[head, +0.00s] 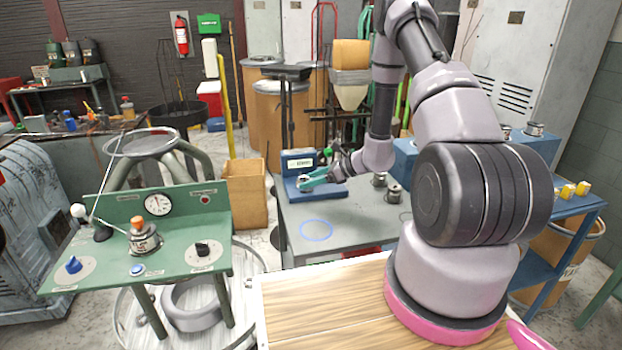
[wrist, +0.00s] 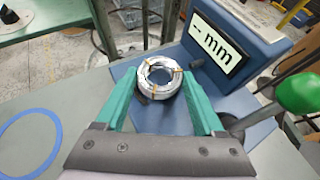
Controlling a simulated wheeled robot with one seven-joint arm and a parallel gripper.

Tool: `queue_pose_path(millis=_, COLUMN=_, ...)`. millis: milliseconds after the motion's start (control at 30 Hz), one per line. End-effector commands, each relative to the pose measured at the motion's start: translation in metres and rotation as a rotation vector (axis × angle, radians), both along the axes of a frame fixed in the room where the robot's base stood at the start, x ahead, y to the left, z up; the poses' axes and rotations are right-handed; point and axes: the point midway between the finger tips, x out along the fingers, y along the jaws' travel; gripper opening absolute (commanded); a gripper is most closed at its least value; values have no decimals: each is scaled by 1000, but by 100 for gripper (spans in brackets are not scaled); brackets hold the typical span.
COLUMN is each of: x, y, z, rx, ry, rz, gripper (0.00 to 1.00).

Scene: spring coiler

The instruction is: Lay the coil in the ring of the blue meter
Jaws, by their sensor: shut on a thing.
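The coil is a silver ring of wire with tan ties, seen in the wrist view (wrist: 146,88) and small in the head view (head: 304,178). My gripper (wrist: 159,75) has teal fingers shut on its left and right sides; in the head view my gripper (head: 312,178) is over the front of the meter. The blue meter (head: 290,190) stands on the grey table, with a display of dashes and "mm" (wrist: 216,46). Its blue base plate (wrist: 165,118) lies under the coil. The meter's ring cannot be made out, and I cannot tell whether the coil touches the plate.
A blue circle (wrist: 28,143) is marked on the grey table (head: 350,215), left of the meter in the wrist view. A green knob (wrist: 297,93) is on the right of the meter. Metal weights (head: 393,193) stand right of it. A green coiler bench (head: 110,255) is at left.

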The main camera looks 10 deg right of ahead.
Motion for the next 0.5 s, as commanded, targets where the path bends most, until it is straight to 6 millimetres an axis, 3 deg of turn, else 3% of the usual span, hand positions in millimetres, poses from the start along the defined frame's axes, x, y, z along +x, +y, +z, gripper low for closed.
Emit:
queue_pose_path(millis=267, x=0, y=0, z=-7, rx=1, ry=2, rz=-1, gripper=2)
queue_pose_path(millis=300, x=0, y=0, z=-7, rx=0, ry=1, rz=0, gripper=85)
queue_pose_path(millis=333, x=0, y=0, z=-7, rx=0, ry=1, rz=0, gripper=97)
queue_pose_path(millis=367, x=0, y=0, z=-7, rx=0, ry=1, rz=0, gripper=100)
queue_pose_path(millis=500, x=0, y=-1, z=-7, rx=0, ry=1, rz=0, gripper=100)
